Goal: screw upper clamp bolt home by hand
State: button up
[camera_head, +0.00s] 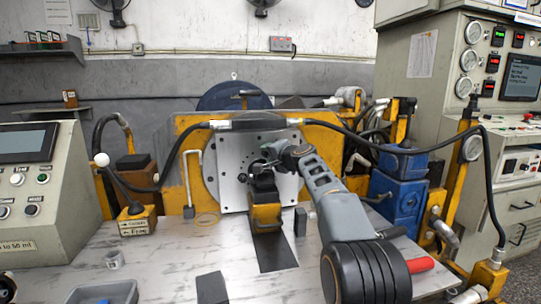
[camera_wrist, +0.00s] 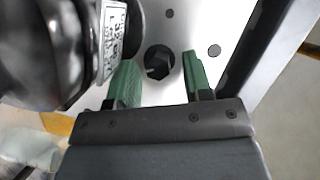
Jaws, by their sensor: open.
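The upper clamp bolt appears as a dark, six-sided head (camera_wrist: 158,62) against the light metal plate (camera_wrist: 178,30) in the wrist view. How far it sits in the plate cannot be told. My gripper (camera_wrist: 160,80) is open, with one green fingertip on either side of the bolt head and a visible gap to each. In the head view my gripper (camera_head: 270,147) is at the upper part of the plate (camera_head: 229,185), just above the dark motor (camera_head: 262,180). The bolt is hidden there behind my gripper.
The dark motor body with its label (camera_wrist: 115,42) stands close left of my fingers in the wrist view. Black hoses (camera_head: 185,140) arch over both sides of the yellow frame (camera_head: 185,125). A grey tray (camera_head: 105,292) and a small ring-shaped part (camera_head: 113,259) are on the bench.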

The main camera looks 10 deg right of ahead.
jog(key=shift+f, duration=0.1)
jog(key=n+p, duration=0.1)
jog(key=p, duration=0.2)
jog(key=shift+r+n+g+h, duration=0.3)
jog(key=shift+r+h, duration=0.1)
jog(key=n+p, duration=0.1)
jog(key=n+h+p, duration=0.1)
jog(key=p, duration=0.1)
jog(key=shift+a+r+g+p, duration=0.15)
jog(key=shift+r+g+p, duration=0.15)
jog(key=n+h+p, duration=0.1)
jog(key=p, duration=0.2)
jog(key=n+p, duration=0.2)
jog(key=p, duration=0.1)
jog(key=shift+a+g+h, duration=0.15)
jog(key=shift+g+h, duration=0.15)
jog(key=shift+h, duration=0.1)
jog(key=n+h+p, duration=0.1)
jog(key=n+p, duration=0.1)
jog(key=p, duration=0.4)
jog(key=shift+a+h, duration=0.1)
jog(key=shift+h, duration=0.3)
jog(key=s+a+r+m+y+b, duration=0.2)
jog(key=s+r, duration=0.4)
jog(key=s, duration=0.6)
jog(key=shift+s+m+g+y+b, duration=0.4)
jog(key=shift+m+y+b, duration=0.5)
jog(key=shift+m+b, duration=0.35)
jog(key=shift+r, duration=0.1)
